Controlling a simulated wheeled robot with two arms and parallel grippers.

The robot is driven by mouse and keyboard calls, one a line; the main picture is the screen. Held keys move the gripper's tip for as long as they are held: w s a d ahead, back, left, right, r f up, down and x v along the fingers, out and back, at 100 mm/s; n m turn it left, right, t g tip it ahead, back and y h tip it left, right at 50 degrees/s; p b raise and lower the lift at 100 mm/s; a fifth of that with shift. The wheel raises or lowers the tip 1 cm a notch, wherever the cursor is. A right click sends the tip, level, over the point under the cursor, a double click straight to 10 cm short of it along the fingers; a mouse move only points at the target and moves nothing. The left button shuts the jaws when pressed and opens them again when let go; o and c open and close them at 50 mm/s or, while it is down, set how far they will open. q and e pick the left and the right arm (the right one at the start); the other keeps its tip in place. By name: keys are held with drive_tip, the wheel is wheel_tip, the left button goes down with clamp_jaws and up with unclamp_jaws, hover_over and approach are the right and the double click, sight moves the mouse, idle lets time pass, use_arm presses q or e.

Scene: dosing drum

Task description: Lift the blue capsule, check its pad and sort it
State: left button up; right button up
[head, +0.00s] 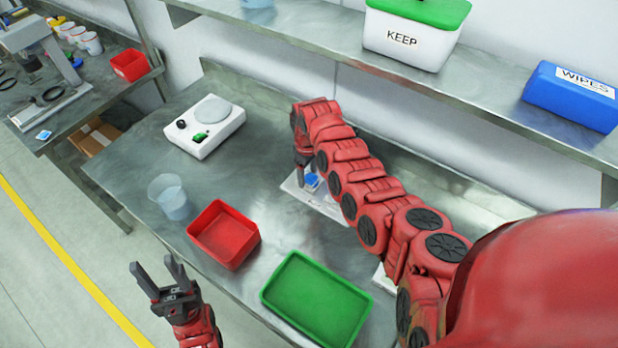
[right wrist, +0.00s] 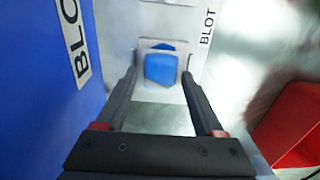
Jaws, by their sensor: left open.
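The blue capsule (right wrist: 161,69) lies on a pale square pad, on a white plate (right wrist: 190,18) labelled BLOT. In the head view the blue capsule (head: 312,181) shows just beside my right gripper (head: 303,182), which points down over the white plate (head: 322,203). In the right wrist view my right gripper (right wrist: 159,76) is open, its fingertips apart on either side of the capsule's near part. No contact shows. The capsule's underside is hidden. My left gripper (head: 160,276) is open and empty, in front of the bench's left edge.
A red tray (head: 247,254) and a green tray (head: 268,293) stand at the bench front. A clear cup (head: 172,198) and a white scale (head: 205,128) stand left. A KEEP bin (head: 405,42) and WIPES box (head: 570,97) sit on the shelf.

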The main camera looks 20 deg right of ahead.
clamp_jaws()
drive_tip(key=shift+r, duration=0.2)
